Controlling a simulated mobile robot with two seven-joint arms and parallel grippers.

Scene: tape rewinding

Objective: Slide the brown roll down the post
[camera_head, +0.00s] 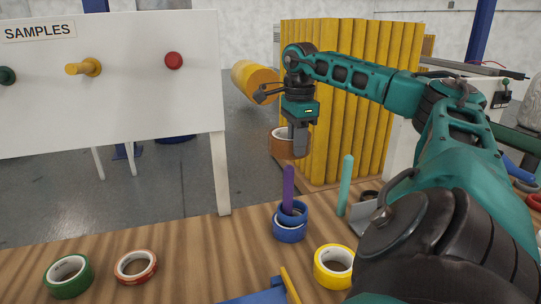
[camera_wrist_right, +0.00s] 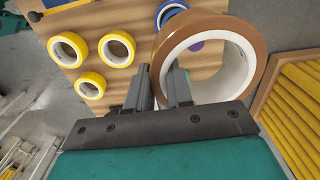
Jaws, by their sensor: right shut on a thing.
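The brown roll (camera_head: 281,143), a wide brown ring with a white core, hangs in my right gripper (camera_head: 299,146), in the air above the table. In the right wrist view the brown roll (camera_wrist_right: 182,32) sits at the jaws of my right gripper (camera_wrist_right: 164,84), which are shut on its wall. A purple post (camera_head: 288,188) stands below it with blue rolls (camera_head: 290,229) around its foot. A teal post (camera_head: 346,182) stands to the right of the purple one. The roll is around neither post. My left gripper is not in view.
A green roll (camera_head: 68,277), a red-orange roll (camera_head: 136,267) and a yellow roll (camera_head: 333,266) lie on the wooden table (camera_head: 200,262). A white samples board (camera_head: 120,120) stands behind at left, yellow slats (camera_head: 350,95) behind the gripper.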

